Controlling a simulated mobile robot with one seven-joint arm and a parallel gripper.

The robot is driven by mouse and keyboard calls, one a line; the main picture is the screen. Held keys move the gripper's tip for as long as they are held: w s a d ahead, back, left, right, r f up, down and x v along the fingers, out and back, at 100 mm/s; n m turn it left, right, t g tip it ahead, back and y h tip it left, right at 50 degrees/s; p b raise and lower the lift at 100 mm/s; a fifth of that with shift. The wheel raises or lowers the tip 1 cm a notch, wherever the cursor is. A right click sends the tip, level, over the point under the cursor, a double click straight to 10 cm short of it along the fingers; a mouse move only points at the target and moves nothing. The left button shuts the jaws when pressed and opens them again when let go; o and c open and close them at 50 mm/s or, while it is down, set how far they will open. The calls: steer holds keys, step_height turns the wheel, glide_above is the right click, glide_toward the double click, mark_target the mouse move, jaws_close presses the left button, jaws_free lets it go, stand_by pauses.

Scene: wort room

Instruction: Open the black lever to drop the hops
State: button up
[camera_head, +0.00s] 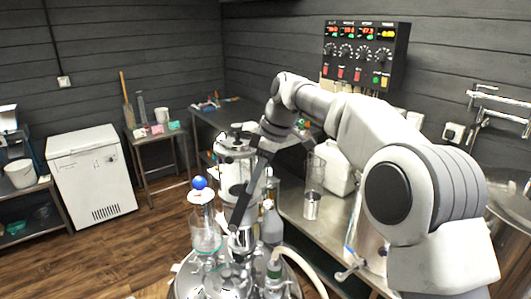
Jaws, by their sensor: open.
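My arm comes in from the lower right, bends at the top middle and reaches down to the metal vessel assembly. I cannot pick out the black lever with certainty among the dark parts near my gripper. Hops are not clearly visible.
A steel counter (290,205) with a clear cylinder (314,190) runs behind, to the right. A control panel (360,55) hangs on the wall. A pale hose (302,262) curves at the vessel's front. A white chest freezer (92,172) stands left; the wooden floor between is clear.

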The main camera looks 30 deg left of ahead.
steer(key=v, duration=0.8)
steer(key=shift+p, duration=0.45)
steer(key=shift+d+r, duration=0.1)
steer(key=shift+r, duration=0.05)
steer(key=shift+c, duration=0.6)
steer(key=f+b, duration=0.1)
steer(key=f, duration=0.1)
steer(key=f+m+g+b, duration=0.1)
steer(key=f, duration=0.2)
steer(key=d+f+g+y+b, duration=0.1)
steer(key=f, duration=0.1)
steer(key=shift+s+f+m, duration=0.2)
steer(key=shift+s+m, duration=0.1)
jaws_close()
steer(key=m+g+y+b, duration=0.6)
steer(key=m+y+b, duration=0.3)
steer(key=y+b, duration=0.1)
glide_toward(240, 209)
steer(key=s+d+f, duration=0.3)
steer(key=d, duration=0.1)
steer(key=w+d+m+t+y+b, duration=0.3)
steer(key=d+m+y, duration=0.2)
steer(key=m+y, duration=0.15)
steer(key=f+p+x, duration=0.1)
steer(key=x, duration=1.2)
steer(key=shift+a+m+p, duration=0.35)
steer(key=shift+m, duration=0.1)
